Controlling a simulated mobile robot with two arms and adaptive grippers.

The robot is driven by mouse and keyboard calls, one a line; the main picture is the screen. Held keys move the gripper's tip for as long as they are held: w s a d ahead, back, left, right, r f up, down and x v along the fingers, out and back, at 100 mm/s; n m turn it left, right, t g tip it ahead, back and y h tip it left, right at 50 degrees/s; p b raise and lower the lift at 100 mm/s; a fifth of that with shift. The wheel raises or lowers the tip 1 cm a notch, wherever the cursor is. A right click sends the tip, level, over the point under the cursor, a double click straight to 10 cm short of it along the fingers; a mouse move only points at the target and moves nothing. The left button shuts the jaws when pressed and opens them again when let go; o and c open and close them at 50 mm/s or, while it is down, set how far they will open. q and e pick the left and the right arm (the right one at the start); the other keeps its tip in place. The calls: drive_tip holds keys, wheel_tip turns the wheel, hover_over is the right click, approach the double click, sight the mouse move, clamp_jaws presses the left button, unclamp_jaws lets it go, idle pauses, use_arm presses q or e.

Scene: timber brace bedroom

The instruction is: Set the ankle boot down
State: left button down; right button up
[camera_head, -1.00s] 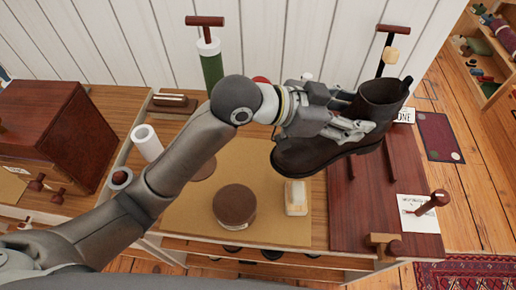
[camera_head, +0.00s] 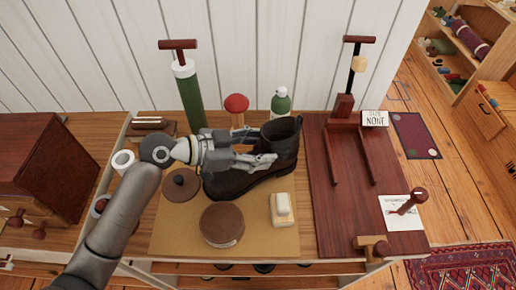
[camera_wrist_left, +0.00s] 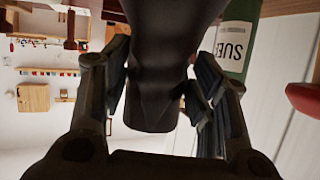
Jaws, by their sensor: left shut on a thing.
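The dark brown ankle boot (camera_head: 284,150) is upright over the tan mat (camera_head: 170,237), its toe to the left and its shaft to the right. My left gripper (camera_head: 270,160) is shut on the boot from the left side. In the left wrist view the dark boot (camera_wrist_left: 165,60) fills the space between the two fingers (camera_wrist_left: 158,95). I cannot tell whether the sole touches the mat. The gripper hides part of the boot's upper. My right gripper is not in view.
A round brown tin (camera_head: 222,224) and a pale brush block (camera_head: 282,210) sit in front of the boot. A green bottle (camera_head: 281,103), a red knob (camera_head: 236,104) and a green pump (camera_head: 190,95) stand behind. A dark red board (camera_head: 335,225) lies right.

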use_arm(q)
drive_tip(key=shift+f, duration=0.4)
drive_tip(key=c, duration=0.5)
unclamp_jaws()
drive_tip(key=shift+f, duration=0.1)
drive_tip(key=shift+c, duration=0.2)
